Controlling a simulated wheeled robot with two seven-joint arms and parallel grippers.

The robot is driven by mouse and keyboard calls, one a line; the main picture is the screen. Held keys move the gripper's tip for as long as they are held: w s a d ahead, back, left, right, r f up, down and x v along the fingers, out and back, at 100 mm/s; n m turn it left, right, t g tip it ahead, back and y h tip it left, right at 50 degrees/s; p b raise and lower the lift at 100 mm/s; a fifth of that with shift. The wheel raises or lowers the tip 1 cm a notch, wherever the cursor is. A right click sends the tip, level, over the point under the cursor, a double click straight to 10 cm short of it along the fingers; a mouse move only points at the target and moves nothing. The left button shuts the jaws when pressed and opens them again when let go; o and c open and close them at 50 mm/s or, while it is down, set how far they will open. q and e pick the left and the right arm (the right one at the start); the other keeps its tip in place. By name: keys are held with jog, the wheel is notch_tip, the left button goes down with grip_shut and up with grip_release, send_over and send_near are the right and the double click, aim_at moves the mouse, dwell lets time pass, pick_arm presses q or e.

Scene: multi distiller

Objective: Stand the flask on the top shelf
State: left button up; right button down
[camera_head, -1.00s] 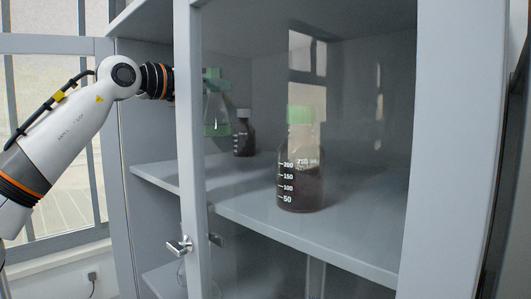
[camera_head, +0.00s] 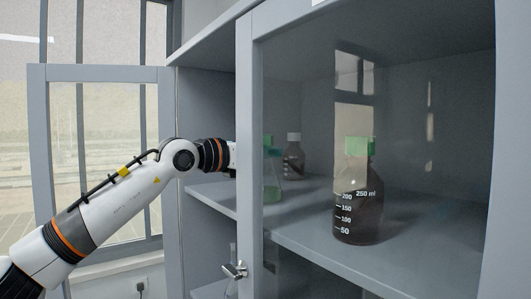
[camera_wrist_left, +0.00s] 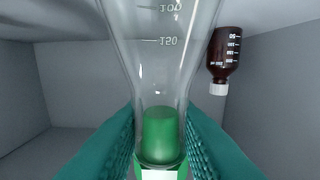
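The flask (camera_head: 271,188) is clear glass with green liquid low inside. It is seen through the cabinet's glass door, inside at the level of the shelf (camera_head: 310,236) bearing the bottles. I cannot tell whether its base touches that shelf. In the left wrist view the flask (camera_wrist_left: 158,62) fills the middle, with its green stopper (camera_wrist_left: 160,138) toward me. The teal fingers of my left gripper (camera_wrist_left: 160,150) close on its neck from both sides. In the head view the door frame partly hides my left gripper. My right gripper is not in view.
A brown bottle with a green cap (camera_head: 358,205) stands on the shelf at the right front. A smaller brown bottle with a white cap (camera_head: 293,160) stands farther back; it also shows in the left wrist view (camera_wrist_left: 226,58). The door frame (camera_head: 249,150) stands close beside my arm.

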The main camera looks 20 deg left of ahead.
pick_arm(q)
jog(key=o, duration=0.4)
jog(key=shift+o, duration=0.2)
jog(key=shift+a+r, duration=0.1)
jog(key=shift+r, duration=0.05)
jog(key=b+v, duration=0.4)
jog(key=v, duration=0.8)
jog(key=shift+b, duration=0.4)
